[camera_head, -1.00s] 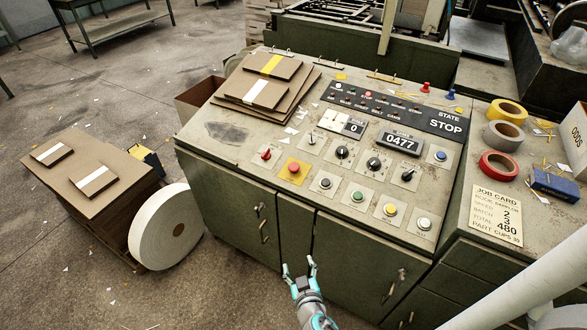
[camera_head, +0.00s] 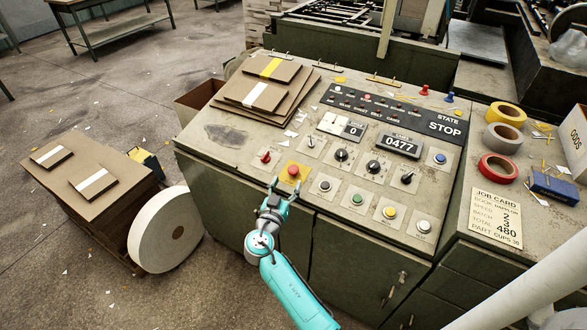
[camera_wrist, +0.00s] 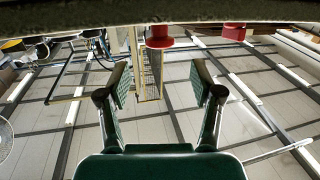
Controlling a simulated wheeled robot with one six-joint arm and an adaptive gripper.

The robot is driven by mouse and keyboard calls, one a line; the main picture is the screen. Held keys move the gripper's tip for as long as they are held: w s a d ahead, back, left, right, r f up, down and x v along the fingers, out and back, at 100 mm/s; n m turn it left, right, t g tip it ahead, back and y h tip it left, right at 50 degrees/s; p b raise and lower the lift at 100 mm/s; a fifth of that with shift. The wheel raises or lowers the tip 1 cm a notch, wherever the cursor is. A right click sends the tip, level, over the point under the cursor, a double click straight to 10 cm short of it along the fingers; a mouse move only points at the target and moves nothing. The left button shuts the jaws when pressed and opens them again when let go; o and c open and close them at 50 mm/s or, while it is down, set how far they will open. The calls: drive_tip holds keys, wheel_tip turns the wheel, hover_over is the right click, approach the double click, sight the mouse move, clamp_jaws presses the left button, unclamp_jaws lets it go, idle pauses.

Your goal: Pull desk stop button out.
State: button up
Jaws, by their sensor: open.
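The desk stop button (camera_head: 293,171) is a red mushroom knob on a yellow plate at the panel's front-left edge. My gripper (camera_head: 284,187) is open, with its two fingers pointing at the panel just in front of the button. In the wrist view the picture looks upside down. There the red button (camera_wrist: 160,38) hangs from the dark panel edge, lined up between and beyond my open fingers (camera_wrist: 160,75). Nothing is between the fingers. I cannot tell whether the button is pressed in.
A red selector knob (camera_head: 265,157) sits left of the button and also shows in the wrist view (camera_wrist: 235,31). A dark push button (camera_head: 325,185) is to the right. Stacked boards (camera_head: 234,109) lie behind. The panel display reads STOP (camera_head: 446,128).

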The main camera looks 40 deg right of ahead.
sight(292, 170)
drive_tip(key=x, duration=0.8)
